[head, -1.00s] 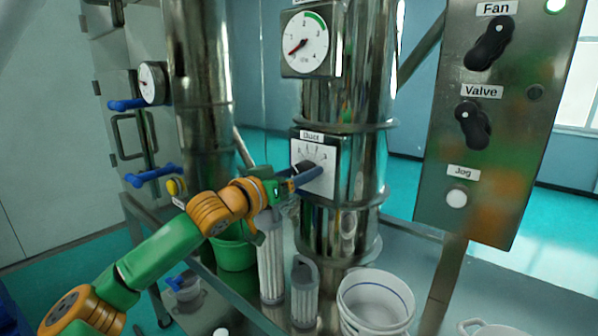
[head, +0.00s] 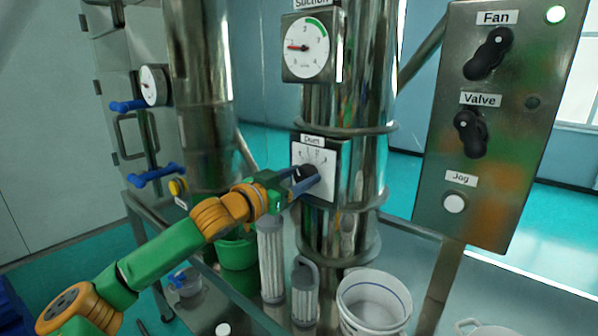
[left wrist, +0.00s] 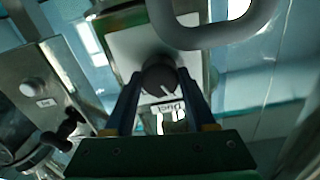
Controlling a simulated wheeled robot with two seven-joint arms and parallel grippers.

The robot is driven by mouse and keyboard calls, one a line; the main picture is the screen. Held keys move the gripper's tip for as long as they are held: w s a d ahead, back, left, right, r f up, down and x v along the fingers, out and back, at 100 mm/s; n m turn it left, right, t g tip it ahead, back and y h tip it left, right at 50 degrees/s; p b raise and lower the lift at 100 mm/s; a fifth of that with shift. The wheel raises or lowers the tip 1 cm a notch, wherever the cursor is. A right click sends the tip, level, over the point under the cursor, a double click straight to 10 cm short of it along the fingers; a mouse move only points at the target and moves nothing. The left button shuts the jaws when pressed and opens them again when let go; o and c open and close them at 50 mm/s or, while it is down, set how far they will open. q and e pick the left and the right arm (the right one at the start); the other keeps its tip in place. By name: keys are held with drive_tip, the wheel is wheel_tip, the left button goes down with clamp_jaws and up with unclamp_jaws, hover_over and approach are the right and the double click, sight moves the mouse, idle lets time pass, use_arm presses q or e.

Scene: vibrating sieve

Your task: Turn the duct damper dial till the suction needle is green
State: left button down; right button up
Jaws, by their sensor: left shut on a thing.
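The duct damper dial is a black knob (head: 305,174) on a white plate labelled Duct (head: 325,158), fixed to the steel duct. The knob also shows in the left wrist view (left wrist: 160,78), with a white pointer mark on it. My left gripper (head: 300,182) is shut on the knob, one finger on each side. The suction gauge (head: 306,47) is above it. Its red needle points left, outside the green arc at the upper right of the face. My right gripper is not in view.
A control panel (head: 497,120) with Fan and Valve knobs and a Jog button stands to the right. White buckets (head: 374,300), grey filter cylinders (head: 271,260) and a green bucket (head: 237,250) sit below the duct. A second gauge (head: 149,86) is at left.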

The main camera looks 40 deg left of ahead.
use_arm(q)
drive_tip(key=shift+r+m+p, duration=0.1)
drive_tip(key=shift+m+p, duration=0.25)
drive_tip(key=shift+m, duration=0.45)
drive_tip(key=c, duration=0.6)
unclamp_jaws()
drive_tip(key=o, duration=0.4)
drive_tip(key=shift+w, duration=0.2)
